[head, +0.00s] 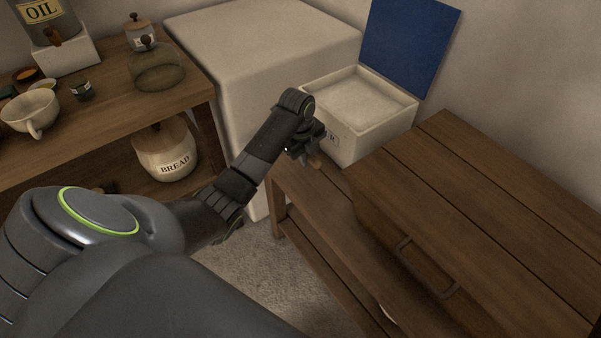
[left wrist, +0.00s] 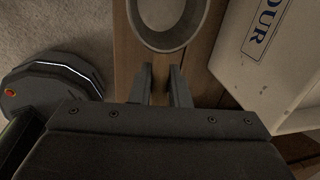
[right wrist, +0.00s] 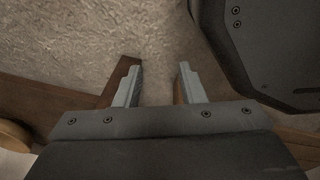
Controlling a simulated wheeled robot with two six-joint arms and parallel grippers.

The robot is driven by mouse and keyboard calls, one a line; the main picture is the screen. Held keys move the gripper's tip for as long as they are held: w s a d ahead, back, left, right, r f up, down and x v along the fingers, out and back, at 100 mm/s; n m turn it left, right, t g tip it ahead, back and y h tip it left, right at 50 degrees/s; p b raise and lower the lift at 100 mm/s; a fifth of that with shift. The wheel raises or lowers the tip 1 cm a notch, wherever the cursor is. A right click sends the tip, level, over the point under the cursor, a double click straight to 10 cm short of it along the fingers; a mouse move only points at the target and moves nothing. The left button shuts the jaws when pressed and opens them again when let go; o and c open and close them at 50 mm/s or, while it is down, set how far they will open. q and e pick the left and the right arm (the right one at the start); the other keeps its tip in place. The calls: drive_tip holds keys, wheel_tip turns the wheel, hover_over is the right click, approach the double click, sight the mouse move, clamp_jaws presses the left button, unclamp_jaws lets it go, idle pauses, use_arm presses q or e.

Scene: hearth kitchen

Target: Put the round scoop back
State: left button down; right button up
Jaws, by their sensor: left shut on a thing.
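The round scoop (left wrist: 168,42) has a grey round bowl and a short wooden handle. My left gripper (left wrist: 161,78) is shut on that handle, with the bowl beyond the fingertips. In the head view, my left gripper (head: 305,148) is beside the near left side of the white flour box (head: 364,147), above the wooden bench, and the scoop is mostly hidden there. The flour box also shows at the right of the left wrist view (left wrist: 248,72). My right gripper (right wrist: 161,78) is open and empty, over the floor; it is outside the head view.
The box's blue lid (head: 412,45) stands open, with pale flour inside. A wooden chest (head: 480,190) with a handle stands right of the box. A white block (head: 255,50) is behind my arm. At left, a shelf (head: 185,100) holds jars, a cup and a bread crock (head: 166,155).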

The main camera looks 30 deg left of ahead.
use_arm(q)
drive_tip(key=shift+w+a+f, duration=0.2)
drive_tip(key=shift+w+f, duration=0.1)
drive_tip(key=shift+w, duration=0.15)
hover_over(308, 184)
drive_tip(key=f, duration=0.5)
drive_tip(key=shift+s+a+b, duration=0.1)
drive_tip(key=shift+s+b, duration=0.2)
drive_tip(key=shift+b, duration=0.05)
drive_tip(key=shift+f, duration=0.6)
wheel_tip(308, 184, down, 3)
drive_tip(key=shift+f+b, duration=0.15)
drive_tip(key=shift+b, duration=0.2)
use_arm(e)
drive_tip(key=shift+w+d+f, duration=0.5)
drive_tip(key=shift+d+f, duration=0.1)
use_arm(q)
drive_tip(key=shift+f, duration=0.1)
drive_tip(key=c, duration=1.4)
unclamp_jaws()
use_arm(e)
drive_tip(key=shift+a, duration=0.25)
